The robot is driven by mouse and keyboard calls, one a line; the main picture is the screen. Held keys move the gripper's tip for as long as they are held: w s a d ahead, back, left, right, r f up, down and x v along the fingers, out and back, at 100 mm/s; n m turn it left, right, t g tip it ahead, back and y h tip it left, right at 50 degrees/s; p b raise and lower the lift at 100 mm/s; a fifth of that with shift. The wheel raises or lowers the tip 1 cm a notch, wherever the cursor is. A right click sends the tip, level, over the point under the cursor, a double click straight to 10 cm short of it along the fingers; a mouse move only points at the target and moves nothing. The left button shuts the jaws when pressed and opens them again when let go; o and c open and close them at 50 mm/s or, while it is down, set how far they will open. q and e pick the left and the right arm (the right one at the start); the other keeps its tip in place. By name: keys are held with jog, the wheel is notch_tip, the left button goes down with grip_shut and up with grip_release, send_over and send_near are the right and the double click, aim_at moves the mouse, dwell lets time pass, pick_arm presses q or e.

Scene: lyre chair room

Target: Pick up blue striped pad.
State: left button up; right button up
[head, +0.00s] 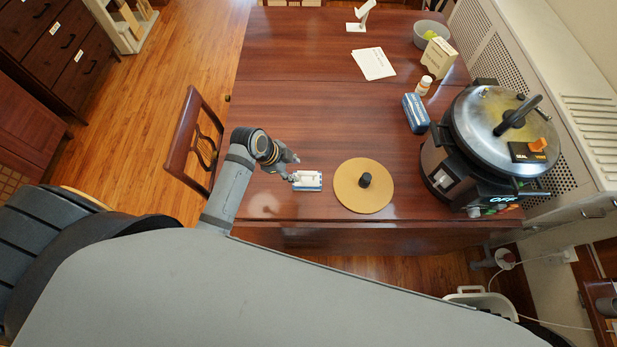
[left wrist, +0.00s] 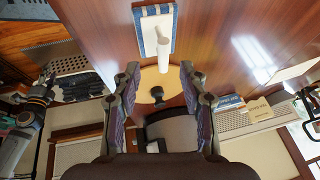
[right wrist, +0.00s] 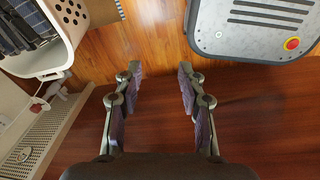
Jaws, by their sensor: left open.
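The blue striped pad (head: 309,188) lies on the wooden table near its front edge, with white on top and blue along its borders. In the left wrist view the pad (left wrist: 149,48) shows beyond the fingertips, with a white rounded handle-like part standing out of it. My left gripper (head: 293,168) is open and empty, just left of the pad in the head view; whether it touches the pad cannot be told. Its spread fingers show in the left wrist view (left wrist: 160,72). My right gripper (right wrist: 160,72) is open and empty, and does not show in the head view.
A round tan board (head: 351,197) with a black knob lies right of the pad. A large cooker (head: 450,160) stands at the right. A blue package (head: 416,113), a small white bottle (head: 424,85) and a box (head: 438,58) stand behind. A chair (head: 190,140) is at the left edge.

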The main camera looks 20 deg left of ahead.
aim_at(303, 173)
pick_arm(q)
jog(key=x, duration=0.2)
jog(key=shift+w+d+f, duration=0.2)
jog(key=shift+w+d, duration=0.1)
jog(key=shift+d, duration=0.05)
jog(key=shift+w+d+f+p, duration=0.3)
jog(key=shift+f+p, duration=0.05)
jog(key=shift+f, duration=0.25)
jog(key=x, duration=0.2)
jog(key=shift+a+f+p, duration=0.15)
jog(key=shift+f+p, duration=0.15)
jog(key=shift+f, duration=0.15)
jog(key=shift+x, duration=0.75)
jog(key=shift+w, duration=0.1)
jog(key=c, duration=0.7)
grip_shut()
pick_arm(e)
jog(key=shift+w+d+r, duration=0.4)
jog(key=shift+d+r, duration=0.25)
jog(key=shift+d, duration=0.15)
